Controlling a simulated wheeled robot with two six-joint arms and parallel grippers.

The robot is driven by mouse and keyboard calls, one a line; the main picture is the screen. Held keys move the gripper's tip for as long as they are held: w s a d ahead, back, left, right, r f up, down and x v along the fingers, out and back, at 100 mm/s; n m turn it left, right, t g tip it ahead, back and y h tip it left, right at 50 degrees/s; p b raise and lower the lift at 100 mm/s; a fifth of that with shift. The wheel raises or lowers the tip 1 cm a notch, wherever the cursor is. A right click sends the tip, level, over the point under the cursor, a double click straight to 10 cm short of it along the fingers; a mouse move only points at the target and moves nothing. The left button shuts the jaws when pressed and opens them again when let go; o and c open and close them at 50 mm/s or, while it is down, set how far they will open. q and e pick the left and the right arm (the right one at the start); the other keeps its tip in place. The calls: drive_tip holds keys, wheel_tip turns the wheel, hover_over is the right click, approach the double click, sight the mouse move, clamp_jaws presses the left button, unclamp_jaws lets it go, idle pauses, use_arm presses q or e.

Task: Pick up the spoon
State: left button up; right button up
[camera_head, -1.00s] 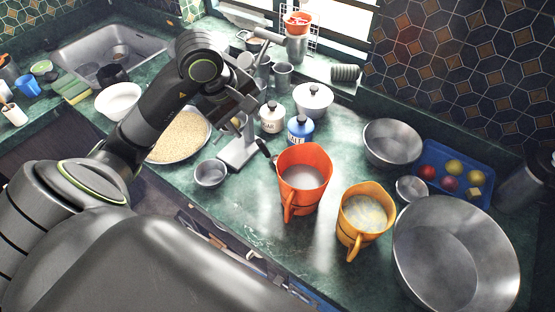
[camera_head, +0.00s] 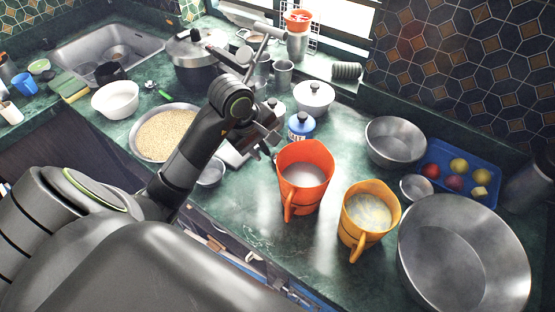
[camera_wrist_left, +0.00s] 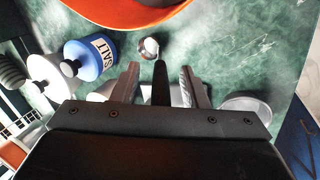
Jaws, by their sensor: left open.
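A spoon with a black handle (camera_wrist_left: 160,84) and a small round silver end (camera_wrist_left: 149,48) shows in the left wrist view. In the head view it is mostly hidden by my gripper, beside the orange jug. My left gripper (camera_head: 264,146) is open over the counter, left of the orange jug. In the left wrist view the gripper (camera_wrist_left: 160,70) has one finger on each side of the black handle, with gaps to both. I cannot tell whether the handle is at fingertip depth. My right gripper is not in view.
The orange jug (camera_head: 304,172) stands close right of the gripper, with a yellow jug (camera_head: 369,208) beyond. The blue salt jar (camera_head: 301,128) is behind. A small steel bowl (camera_head: 211,173) and a pan of grain (camera_head: 166,135) are left. A green-handled utensil (camera_head: 166,95) lies farther back.

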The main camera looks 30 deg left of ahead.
use_arm(q)
drive_tip(key=shift+f, duration=0.1)
clamp_jaws()
idle(0.4)
